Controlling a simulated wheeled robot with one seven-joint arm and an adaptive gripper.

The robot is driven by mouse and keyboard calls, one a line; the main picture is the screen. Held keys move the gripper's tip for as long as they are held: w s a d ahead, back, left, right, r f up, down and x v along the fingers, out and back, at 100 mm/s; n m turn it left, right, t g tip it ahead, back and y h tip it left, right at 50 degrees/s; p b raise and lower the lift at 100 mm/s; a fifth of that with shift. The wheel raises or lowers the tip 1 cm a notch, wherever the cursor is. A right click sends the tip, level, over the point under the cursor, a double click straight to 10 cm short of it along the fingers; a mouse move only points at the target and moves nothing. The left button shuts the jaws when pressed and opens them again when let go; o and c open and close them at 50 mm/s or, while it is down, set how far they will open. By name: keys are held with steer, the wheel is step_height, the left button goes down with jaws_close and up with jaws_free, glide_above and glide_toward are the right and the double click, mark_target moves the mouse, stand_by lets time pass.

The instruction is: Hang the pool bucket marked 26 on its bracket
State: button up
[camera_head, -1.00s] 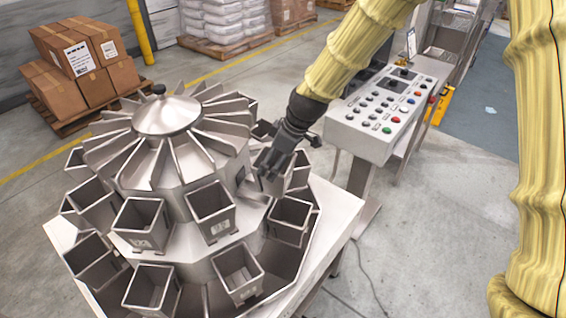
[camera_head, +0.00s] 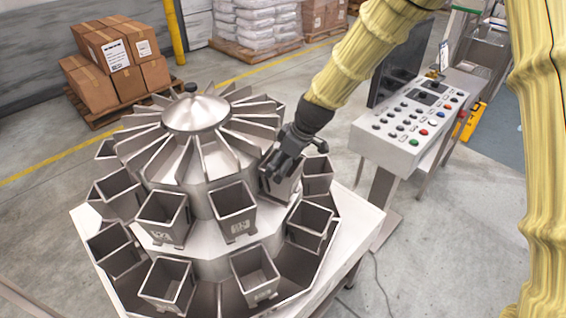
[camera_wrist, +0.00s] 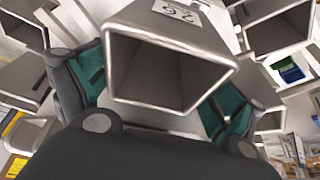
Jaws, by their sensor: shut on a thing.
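In the wrist view, a square, open-topped steel bucket (camera_wrist: 168,72) fills the middle, with a label (camera_wrist: 178,11) that reads 26 upside down. My gripper (camera_wrist: 165,108) is shut on this bucket, with a green-padded finger on either side. In the head view my gripper (camera_head: 277,168) is at the right side of the multihead weigher (camera_head: 200,175), level with the upper ring of buckets. The held bucket (camera_head: 289,187) shows partly behind the fingers, close against the weigher's body. Its bracket is hidden, so I cannot tell whether they touch.
Neighbouring buckets crowd the held one: an upper-ring bucket (camera_head: 235,212) on the left, another bucket (camera_head: 317,176) on the right, and a lower one (camera_head: 311,226) in front. A control console (camera_head: 405,125) stands to the right. Stacked cartons (camera_head: 118,58) are at the back left.

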steer(key=shift+s+a+r, duration=0.1)
steer(key=shift+f, duration=0.5)
stand_by(0.4)
steer(key=o, duration=1)
steer(key=v, duration=1.2)
